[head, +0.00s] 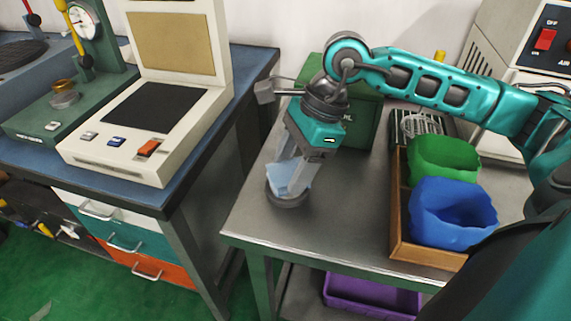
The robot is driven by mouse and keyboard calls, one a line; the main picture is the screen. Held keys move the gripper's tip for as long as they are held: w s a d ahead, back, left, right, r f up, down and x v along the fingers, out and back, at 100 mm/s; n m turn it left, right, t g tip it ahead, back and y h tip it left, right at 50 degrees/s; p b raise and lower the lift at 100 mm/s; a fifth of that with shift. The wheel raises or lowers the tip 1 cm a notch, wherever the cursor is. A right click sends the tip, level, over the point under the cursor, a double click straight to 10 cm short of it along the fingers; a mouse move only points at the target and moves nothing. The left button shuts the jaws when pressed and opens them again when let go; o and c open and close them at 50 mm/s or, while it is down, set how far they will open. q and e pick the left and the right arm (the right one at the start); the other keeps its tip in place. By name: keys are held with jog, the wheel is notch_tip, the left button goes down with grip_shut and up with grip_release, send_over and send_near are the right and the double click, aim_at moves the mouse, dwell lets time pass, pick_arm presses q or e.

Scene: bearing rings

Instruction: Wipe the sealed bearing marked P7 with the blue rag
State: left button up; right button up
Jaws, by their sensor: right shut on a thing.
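My right gripper (291,172) points down over the grey metal table (330,229), left of its middle. It is shut on a pale blue rag (285,178). Directly below is a dark round bearing (287,201), lying flat on the table near its left edge. The rag covers much of the bearing's top and seems to touch it. No P7 marking can be read from here. My left gripper is not in view.
A wooden tray (397,224) on the right holds a green bin (443,157) and a blue bin (453,212). A green box (361,125) stands behind the gripper. A blue-topped bench (247,75) with a cream machine (150,120) is left. The table's front middle is clear.

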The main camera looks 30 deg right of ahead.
jog(key=shift+s+d+b, duration=0.35)
jog(key=shift+s+d, duration=0.05)
jog(key=shift+s, duration=0.1)
jog(key=shift+w+a+f, duration=0.1)
jog(key=shift+w+a, duration=0.3)
jog(key=shift+w, duration=0.25)
jog(key=shift+w+a, duration=0.4)
jog(key=shift+w, duration=0.25)
jog(key=shift+d, duration=0.1)
jog(key=shift+s+d+f, duration=0.1)
jog(key=shift+s+d, duration=0.15)
jog(key=shift+s, duration=0.05)
jog(key=shift+s+d+b, duration=0.7)
jog(key=shift+s+b, duration=0.05)
jog(key=shift+s, duration=0.1)
jog(key=shift+w+a+r, duration=0.2)
jog(key=shift+a, duration=0.1)
jog(key=shift+w+a+p, duration=0.35)
jog(key=shift+w+a, duration=0.45)
jog(key=shift+a, duration=0.15)
